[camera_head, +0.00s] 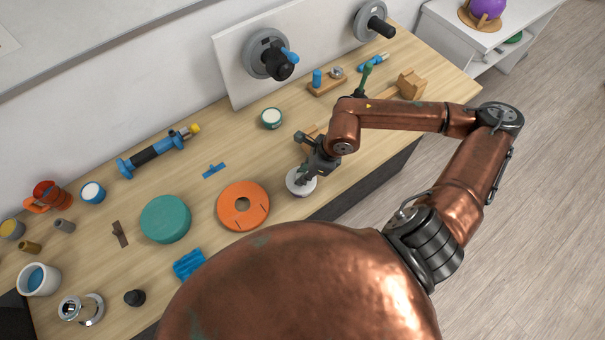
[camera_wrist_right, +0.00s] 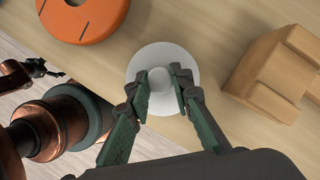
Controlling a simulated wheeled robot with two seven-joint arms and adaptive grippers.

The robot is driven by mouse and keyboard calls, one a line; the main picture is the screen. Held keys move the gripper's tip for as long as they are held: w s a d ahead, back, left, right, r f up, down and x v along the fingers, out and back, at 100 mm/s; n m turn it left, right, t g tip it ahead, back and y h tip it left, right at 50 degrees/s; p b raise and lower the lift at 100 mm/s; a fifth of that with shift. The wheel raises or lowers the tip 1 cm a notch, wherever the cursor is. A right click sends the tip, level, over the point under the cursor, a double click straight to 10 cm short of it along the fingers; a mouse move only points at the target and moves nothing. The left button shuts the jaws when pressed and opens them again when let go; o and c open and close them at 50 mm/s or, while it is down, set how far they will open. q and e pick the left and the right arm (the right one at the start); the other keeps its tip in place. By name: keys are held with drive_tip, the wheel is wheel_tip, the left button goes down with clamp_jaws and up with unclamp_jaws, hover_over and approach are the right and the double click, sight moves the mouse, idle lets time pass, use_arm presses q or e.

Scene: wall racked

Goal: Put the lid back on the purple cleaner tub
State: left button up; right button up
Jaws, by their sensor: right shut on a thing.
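A round white lid (camera_wrist_right: 185,58) with a knob (camera_wrist_right: 160,77) shows in the wrist view. My right gripper (camera_wrist_right: 166,80) is shut on the knob, one finger on each side. In the head view my right gripper (camera_head: 304,176) is over the white lid (camera_head: 294,184) near the table's front edge.
An orange disc (camera_head: 232,218) lies just left of the lid. A wooden block (camera_wrist_right: 270,75) stands to its right in the wrist view. A green-rimmed jar (camera_head: 271,118) and a teal disc (camera_head: 165,219) are also on the table (camera_head: 235,155). A panel with dark knobs stands behind.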

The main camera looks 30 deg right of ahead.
drive_tip(key=o, duration=1.1)
drive_tip(key=o, duration=0.5)
drive_tip(key=shift+r+p, duration=1.5)
drive_tip(key=shift+r, duration=2.05)
drive_tip(key=shift+c, duration=0.6)
clamp_jaws()
